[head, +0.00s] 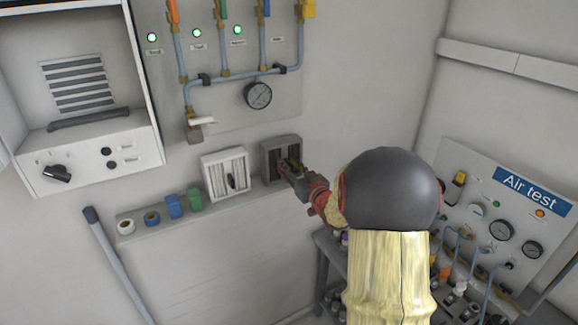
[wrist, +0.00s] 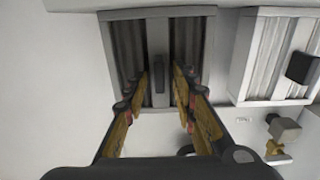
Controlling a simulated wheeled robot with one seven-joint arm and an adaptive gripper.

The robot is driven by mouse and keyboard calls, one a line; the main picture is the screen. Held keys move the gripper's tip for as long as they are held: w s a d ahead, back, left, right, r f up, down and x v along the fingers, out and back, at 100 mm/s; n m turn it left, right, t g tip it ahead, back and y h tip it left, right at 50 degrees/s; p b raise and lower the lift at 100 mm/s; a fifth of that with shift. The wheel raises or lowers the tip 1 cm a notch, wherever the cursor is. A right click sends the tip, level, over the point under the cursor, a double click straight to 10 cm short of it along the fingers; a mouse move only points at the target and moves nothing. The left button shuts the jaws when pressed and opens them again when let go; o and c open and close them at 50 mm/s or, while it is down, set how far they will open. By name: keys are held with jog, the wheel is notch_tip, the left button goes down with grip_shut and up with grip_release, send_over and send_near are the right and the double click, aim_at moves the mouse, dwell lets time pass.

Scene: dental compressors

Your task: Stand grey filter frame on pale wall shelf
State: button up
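The grey filter frame (head: 268,163) with a pleated dark inside is upright at the right end of the pale wall shelf (head: 212,205). In the wrist view, which looks upside down, the grey frame (wrist: 206,50) faces me with a dark upright handle (wrist: 158,75) at its middle. My gripper (wrist: 160,88) has one finger on each side of this handle, with a visible gap on both sides, so it looks open. In the head view my gripper (head: 290,168) covers part of the frame's front. The frame's base appears to rest on the shelf.
A white filter frame (head: 208,178) stands close to the left of the grey one. Blue and green containers and rolls line the shelf further left. A pipe panel with a gauge (head: 257,95) hangs above. A cluttered bench (head: 325,240) and air test panel (head: 480,190) are at right.

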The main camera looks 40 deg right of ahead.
jog(key=v, duration=1.2)
jog(key=a+r+g, duration=0.3)
jog(key=a+g, duration=0.3)
jog(key=a, duration=0.8)
jog(key=s+a+f+n+g+y, duration=0.1)
jog(key=s+a+g+y, duration=0.1)
jog(key=s+a, duration=0.7)
jog(key=s+a+f+n+g+y, duration=0.1)
jog(key=s+a+f+g+y, duration=0.1)
jog(key=s+a, duration=0.7)
jog(key=a+g, duration=0.1)
jog(key=a, duration=0.2)
jog(key=shift+s+n+g, duration=0.4)
jog(key=shift+f, duration=0.1)
